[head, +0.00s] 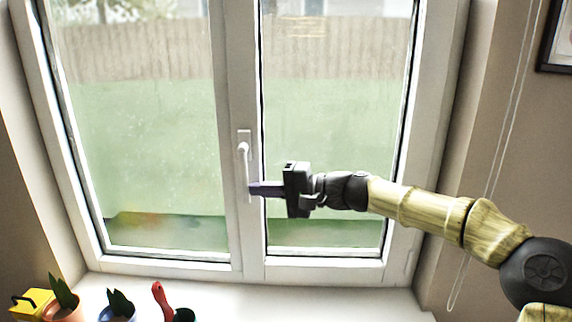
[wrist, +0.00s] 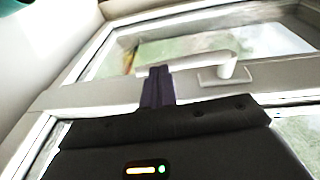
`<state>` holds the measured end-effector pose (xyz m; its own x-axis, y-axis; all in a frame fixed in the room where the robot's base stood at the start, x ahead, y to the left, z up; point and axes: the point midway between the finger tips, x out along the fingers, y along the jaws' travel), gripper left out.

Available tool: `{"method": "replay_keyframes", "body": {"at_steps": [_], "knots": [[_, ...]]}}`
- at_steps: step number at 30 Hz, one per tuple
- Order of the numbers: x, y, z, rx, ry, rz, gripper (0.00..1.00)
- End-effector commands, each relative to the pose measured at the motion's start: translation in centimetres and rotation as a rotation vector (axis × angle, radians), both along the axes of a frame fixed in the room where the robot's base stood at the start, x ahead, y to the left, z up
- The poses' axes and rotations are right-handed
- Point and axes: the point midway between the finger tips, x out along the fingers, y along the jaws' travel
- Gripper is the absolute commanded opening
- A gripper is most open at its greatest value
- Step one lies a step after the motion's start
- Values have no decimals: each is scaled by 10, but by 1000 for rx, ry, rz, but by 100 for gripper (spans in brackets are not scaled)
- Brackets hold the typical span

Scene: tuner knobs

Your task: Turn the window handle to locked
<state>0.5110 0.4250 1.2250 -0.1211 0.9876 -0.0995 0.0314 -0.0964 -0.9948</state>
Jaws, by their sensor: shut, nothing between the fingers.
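The white window handle (head: 244,149) is on the middle frame of the window, with its lever hanging straight down from the pivot. My gripper (head: 252,188) is shut and empty, its dark fingertips beside the lower part of the lever on the right side. In the wrist view, the handle (wrist: 227,72) has its pivot to the right, and the lever runs left past the tips of my gripper (wrist: 158,71). The fingertips look very close to the lever; I cannot tell if they touch it. No locked mark is readable.
On the white sill (head: 240,300) stand a yellow box (head: 32,303), potted plants (head: 66,305) and a red-handled tool (head: 162,298), all at the lower left. A blind cord (head: 497,150) hangs at the right. The space before the left pane is clear.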

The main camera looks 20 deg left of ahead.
Motion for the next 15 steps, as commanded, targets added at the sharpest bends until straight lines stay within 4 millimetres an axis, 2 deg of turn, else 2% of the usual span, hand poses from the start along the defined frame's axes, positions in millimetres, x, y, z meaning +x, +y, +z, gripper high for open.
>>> {"method": "replay_keyframes", "body": {"at_steps": [15], "knots": [[-2, 5, -2, -3, 0, 2, 0]]}}
